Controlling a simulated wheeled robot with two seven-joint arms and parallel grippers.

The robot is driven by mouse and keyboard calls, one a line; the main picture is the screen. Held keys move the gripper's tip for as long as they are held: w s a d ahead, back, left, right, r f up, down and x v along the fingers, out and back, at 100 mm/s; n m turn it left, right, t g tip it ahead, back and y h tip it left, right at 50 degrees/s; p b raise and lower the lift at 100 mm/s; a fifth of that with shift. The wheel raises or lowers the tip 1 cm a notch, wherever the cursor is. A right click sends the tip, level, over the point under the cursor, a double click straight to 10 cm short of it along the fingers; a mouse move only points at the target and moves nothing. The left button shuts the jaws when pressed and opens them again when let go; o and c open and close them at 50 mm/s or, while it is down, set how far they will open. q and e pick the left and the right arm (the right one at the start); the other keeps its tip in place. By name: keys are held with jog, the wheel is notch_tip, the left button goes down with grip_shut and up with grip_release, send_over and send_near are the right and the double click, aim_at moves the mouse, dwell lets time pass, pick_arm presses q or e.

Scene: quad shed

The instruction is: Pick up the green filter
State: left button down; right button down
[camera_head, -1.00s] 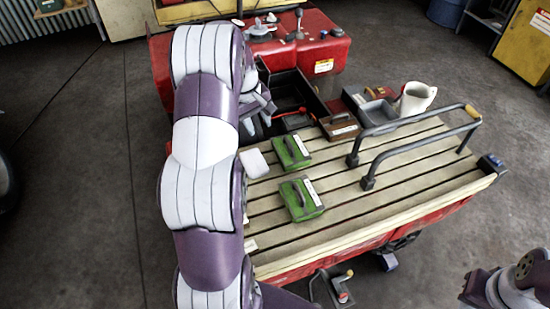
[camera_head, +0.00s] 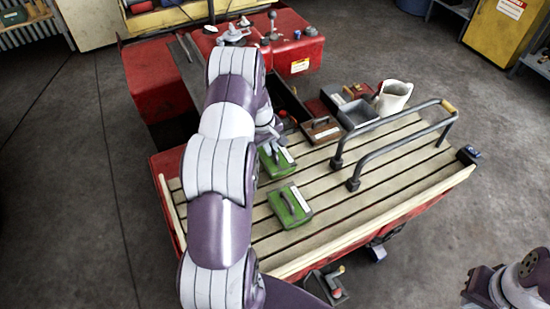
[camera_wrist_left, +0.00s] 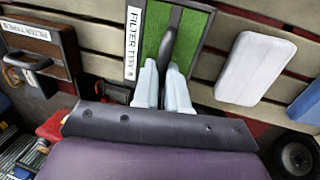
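Two green filters with dark handles and white labels lie on the slatted wooden bed. The rear green filter (camera_head: 277,158) is partly hidden by my left arm; the nearer green filter (camera_head: 290,204) is in full view. My left gripper (camera_head: 271,131) is at the rear one. In the left wrist view, this green filter (camera_wrist_left: 190,30) shows its label and upright handle. The left fingers (camera_wrist_left: 163,68) are close together on either side of the handle; I cannot tell whether they grip it. The right arm's end (camera_head: 478,286) is at the bottom right, its finger state unclear.
A brown filter box (camera_head: 320,130), a grey tray (camera_head: 357,114) and a white jug (camera_head: 394,97) stand behind. A grey rail (camera_head: 395,145) rises from the bed's right. In the left wrist view, a white block (camera_wrist_left: 253,68) lies right of the green filter.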

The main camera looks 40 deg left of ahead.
dwell(0.3)
pick_arm(q)
notch_tip(320, 180, up, 4)
jog(key=shift+b, duration=0.95)
jog(key=w+a+r+p, duration=0.7)
jog(key=w+p, duration=0.2)
jog(key=p, duration=0.1)
jog(key=shift+a+p, duration=0.3)
jog(key=shift+p, duration=0.1)
jog(key=shift+s, duration=0.1)
